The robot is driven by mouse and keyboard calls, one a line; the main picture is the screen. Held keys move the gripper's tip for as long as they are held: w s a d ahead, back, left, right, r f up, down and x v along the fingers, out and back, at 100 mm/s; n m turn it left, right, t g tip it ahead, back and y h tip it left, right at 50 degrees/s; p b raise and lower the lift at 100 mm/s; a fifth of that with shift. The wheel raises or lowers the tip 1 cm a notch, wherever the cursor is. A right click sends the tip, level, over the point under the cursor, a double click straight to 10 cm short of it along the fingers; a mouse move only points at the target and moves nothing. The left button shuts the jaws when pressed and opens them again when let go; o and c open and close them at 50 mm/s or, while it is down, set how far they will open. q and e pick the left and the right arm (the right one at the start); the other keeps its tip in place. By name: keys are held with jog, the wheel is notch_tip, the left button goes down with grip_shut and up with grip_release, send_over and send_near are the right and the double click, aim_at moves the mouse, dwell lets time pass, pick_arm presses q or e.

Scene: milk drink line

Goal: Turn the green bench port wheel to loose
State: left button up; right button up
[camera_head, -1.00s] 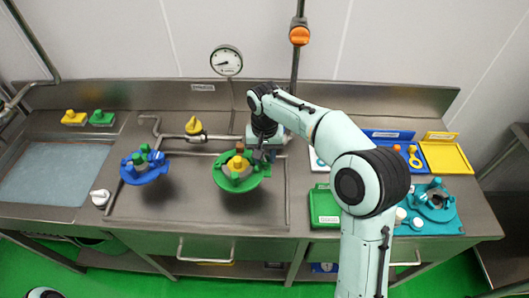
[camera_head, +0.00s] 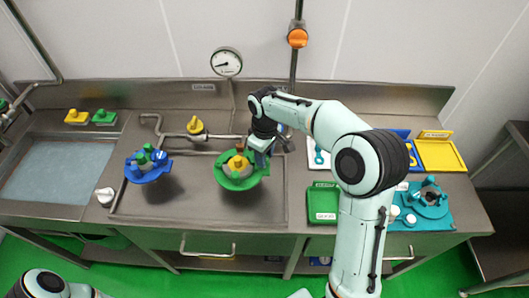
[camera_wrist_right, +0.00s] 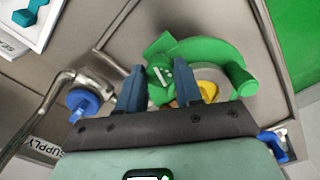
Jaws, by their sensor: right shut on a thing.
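The green bench port wheel (camera_head: 225,181) sits on the steel bench, with a yellow knob (camera_head: 238,163) in its middle and a small brown part at its back. My right gripper (camera_head: 262,160) is at its right rim, coming down from above. In the right wrist view the two dark blue fingers (camera_wrist_right: 158,72) are shut on a green upright part of the wheel, which has a white mark. The wheel's curved green rim (camera_wrist_right: 205,50) shows beyond the fingers. The fingers and palm hide part of the wheel. My left gripper is out of view; only a left arm link shows at bottom left.
A blue port (camera_head: 148,175) stands to the left. A yellow valve (camera_head: 195,126) and pipes run behind, and a gauge (camera_head: 226,62) hangs on the wall. A green box (camera_head: 323,203), a yellow tray (camera_head: 440,155) and a teal fixture (camera_head: 428,205) are at the right. Bare steel lies in front of the wheel.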

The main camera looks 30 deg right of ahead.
jog(key=n+p, duration=0.1)
jog(key=n, duration=0.4)
jog(key=shift+w+n, duration=0.1)
jog(key=shift+n, duration=0.2)
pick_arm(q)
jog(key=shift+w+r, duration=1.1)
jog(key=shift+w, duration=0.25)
pick_arm(e)
jog(key=shift+n, duration=2)
jog(key=o, duration=1)
jog(key=shift+o, duration=0.2)
notch_tip(320, 180, up, 13)
jog(key=shift+r, duration=0.2)
jog(key=shift+d, duration=0.1)
